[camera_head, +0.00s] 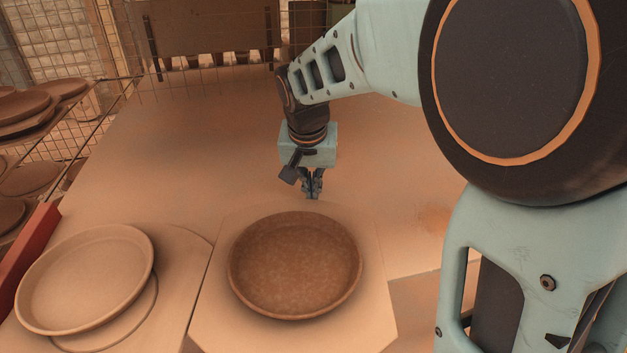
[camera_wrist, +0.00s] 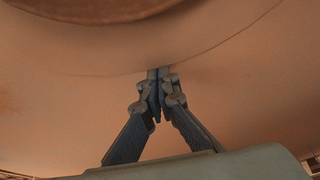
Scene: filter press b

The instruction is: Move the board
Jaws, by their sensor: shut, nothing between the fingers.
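A pale board (camera_head: 378,270) lies on the table and carries a round brown dish (camera_head: 295,265). My gripper (camera_head: 312,194) is shut and empty, pointing down at the board's far edge, just behind the dish. In the wrist view my gripper's fingertips (camera_wrist: 158,72) meet close to the edge line of the board (camera_wrist: 200,35). The dark underside or rim of the dish (camera_wrist: 90,8) shows at the top of that view. I cannot tell whether the fingertips touch the board.
The table (camera_head: 200,150) behind the boards is clear.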

